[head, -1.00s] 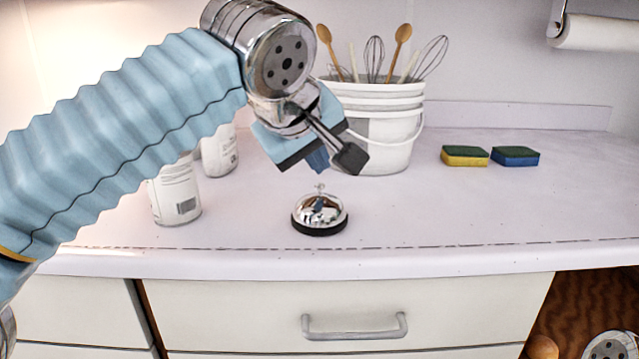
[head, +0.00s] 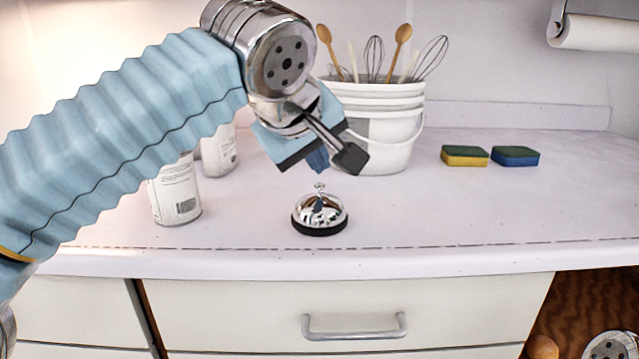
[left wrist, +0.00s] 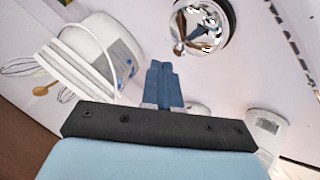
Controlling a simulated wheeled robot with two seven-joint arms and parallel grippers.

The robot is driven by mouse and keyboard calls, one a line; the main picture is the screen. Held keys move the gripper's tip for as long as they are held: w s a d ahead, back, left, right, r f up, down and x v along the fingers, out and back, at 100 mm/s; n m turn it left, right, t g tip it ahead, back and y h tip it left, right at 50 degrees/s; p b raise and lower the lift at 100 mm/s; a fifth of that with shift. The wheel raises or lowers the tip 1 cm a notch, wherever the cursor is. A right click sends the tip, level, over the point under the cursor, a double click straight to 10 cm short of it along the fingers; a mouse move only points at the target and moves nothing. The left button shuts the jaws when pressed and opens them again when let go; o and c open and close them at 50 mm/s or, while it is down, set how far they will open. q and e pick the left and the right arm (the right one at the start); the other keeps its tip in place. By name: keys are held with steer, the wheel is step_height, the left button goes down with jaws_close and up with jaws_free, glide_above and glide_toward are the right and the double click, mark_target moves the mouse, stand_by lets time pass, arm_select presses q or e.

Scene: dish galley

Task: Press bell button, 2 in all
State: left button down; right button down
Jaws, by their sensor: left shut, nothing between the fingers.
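The bell (head: 320,213) is a shiny silver dome on a black base, with a small button (head: 319,187) on top. It stands upright on the counter near the front edge. It also shows at the top of the left wrist view (left wrist: 203,28). My left gripper (head: 318,162) hangs just above and slightly behind the bell in the head view, with a visible gap to the button. Its blue fingers (left wrist: 163,85) are shut together with nothing between them. My right gripper is not seen.
A white bucket (head: 395,128) with whisks and wooden spoons stands behind the gripper. Two white cans (head: 174,192) stand at left, partly behind my arm. Two sponges (head: 465,156) lie at right. The counter right of the bell is clear. A drawer handle (head: 354,327) is below.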

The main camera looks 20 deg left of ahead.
arm_select(q)
steer(key=shift+f, duration=0.15)
steer(key=shift+f+b, duration=0.25)
steer(key=shift+b, duration=0.05)
steer(key=shift+f+b, duration=0.45)
steer(key=shift+f, duration=0.1)
stand_by(0.5)
steer(key=shift+r, duration=0.1)
steer(key=shift+r+p, duration=0.9)
steer(key=shift+p, duration=0.1)
steer(key=shift+r, duration=0.1)
step_height(320, 180, up, 3)
steer(key=p, duration=0.3)
steer(key=shift+r+p, duration=0.55)
steer(key=shift+r, duration=0.35)
